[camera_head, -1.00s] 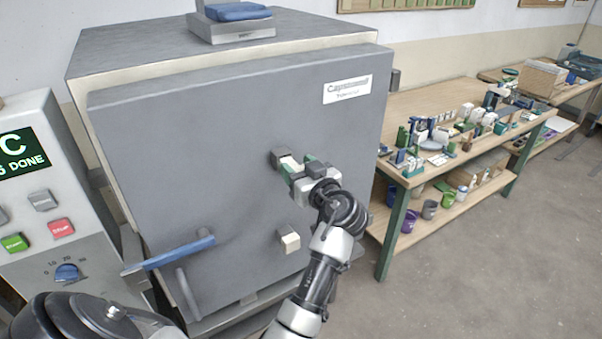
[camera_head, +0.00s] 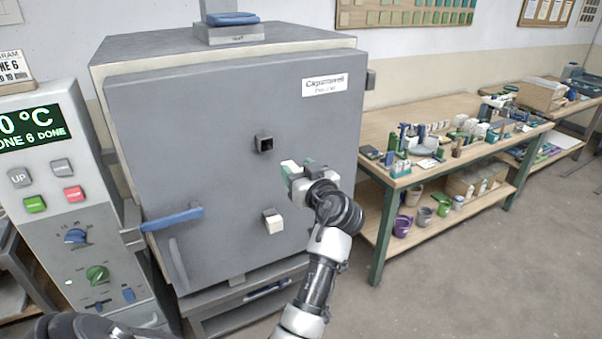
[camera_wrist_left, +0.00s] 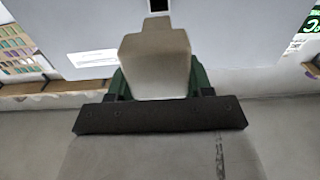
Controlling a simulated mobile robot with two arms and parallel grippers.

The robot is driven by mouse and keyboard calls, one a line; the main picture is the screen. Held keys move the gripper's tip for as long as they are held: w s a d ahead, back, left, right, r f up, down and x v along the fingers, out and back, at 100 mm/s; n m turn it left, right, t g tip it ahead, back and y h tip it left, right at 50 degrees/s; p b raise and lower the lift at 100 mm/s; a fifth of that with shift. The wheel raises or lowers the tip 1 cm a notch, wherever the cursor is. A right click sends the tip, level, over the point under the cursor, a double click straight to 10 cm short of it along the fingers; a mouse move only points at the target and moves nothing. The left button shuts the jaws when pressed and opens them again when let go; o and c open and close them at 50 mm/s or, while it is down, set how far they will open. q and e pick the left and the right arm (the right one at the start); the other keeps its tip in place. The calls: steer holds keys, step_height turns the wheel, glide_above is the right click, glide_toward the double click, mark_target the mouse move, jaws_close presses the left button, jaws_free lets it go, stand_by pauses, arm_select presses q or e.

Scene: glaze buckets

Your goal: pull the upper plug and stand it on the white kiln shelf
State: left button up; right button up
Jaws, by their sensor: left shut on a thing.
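My left gripper (camera_head: 299,171) is shut on the upper plug (camera_head: 289,166), a pale block, in front of the grey kiln door (camera_head: 200,170). In the left wrist view, the plug (camera_wrist_left: 155,62) sits between the green fingers, clear of the door. The upper hole (camera_head: 265,144) in its square grey collar is open and dark. The lower plug (camera_head: 274,222) is in its collar below. A small whitish flat piece (camera_head: 427,163) lies near the workbench's front edge; I cannot tell whether it is the white kiln shelf. My right gripper is out of view.
A wooden workbench (camera_head: 385,125) with many small items stands right of the kiln, with buckets on its lower board (camera_head: 385,228). The blue door handle (camera_head: 172,219) juts out at the left. A control panel (camera_head: 65,190) stands further left. Open floor lies at right.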

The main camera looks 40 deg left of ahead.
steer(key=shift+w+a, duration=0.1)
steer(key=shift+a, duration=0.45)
arm_select(q)
steer(key=shift+d, duration=0.1)
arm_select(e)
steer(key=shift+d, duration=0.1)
